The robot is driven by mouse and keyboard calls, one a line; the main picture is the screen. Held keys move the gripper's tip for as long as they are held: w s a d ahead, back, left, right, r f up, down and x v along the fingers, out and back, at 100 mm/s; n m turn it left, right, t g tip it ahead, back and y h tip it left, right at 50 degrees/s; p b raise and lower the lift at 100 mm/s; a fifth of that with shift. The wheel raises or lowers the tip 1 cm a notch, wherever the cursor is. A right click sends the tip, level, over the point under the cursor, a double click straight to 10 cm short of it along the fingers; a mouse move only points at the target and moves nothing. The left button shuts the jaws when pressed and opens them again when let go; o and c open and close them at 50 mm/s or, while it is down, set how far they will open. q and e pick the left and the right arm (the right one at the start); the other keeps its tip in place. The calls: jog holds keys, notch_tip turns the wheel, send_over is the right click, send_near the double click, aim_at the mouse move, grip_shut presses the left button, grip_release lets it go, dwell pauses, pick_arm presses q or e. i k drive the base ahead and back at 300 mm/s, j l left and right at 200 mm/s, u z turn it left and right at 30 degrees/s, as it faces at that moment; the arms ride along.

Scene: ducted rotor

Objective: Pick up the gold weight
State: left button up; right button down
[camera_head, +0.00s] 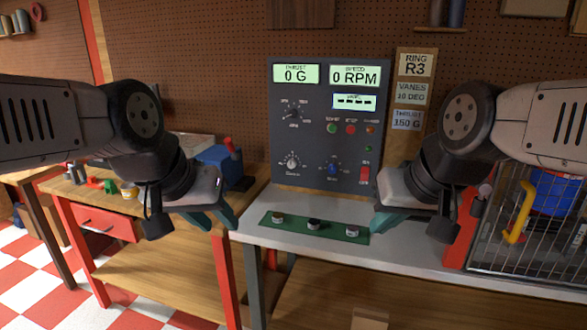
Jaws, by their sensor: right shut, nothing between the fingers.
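Three small round weights stand in a row on a green strip (297,226) on the grey bench. The left one (277,217) looks gold-tan, the middle one (314,224) is dark, and the right one (351,232) is pale silver. They are small, so the colours are not sharp. My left gripper (220,223) is left of the strip, apart from the gold-looking weight, with its teal fingertips apart and nothing seen between them. My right gripper (377,226) is shut and empty, near the right end of the strip in the picture.
A dark control panel (325,120) stands behind the strip, reading 0 G and 0 RPM. A wire cage (520,225) with a yellow handle (521,212) is at the right. A wooden workbench (150,255) with a blue tool (217,158) is at the left.

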aim_at(278, 218)
jog(key=i+l+u, duration=0.1)
jog(key=i+l, duration=0.15)
jog(key=i, duration=0.2)
jog(key=i+l+u, duration=0.1)
jog(key=i+l, duration=0.15)
jog(key=i, duration=0.2)
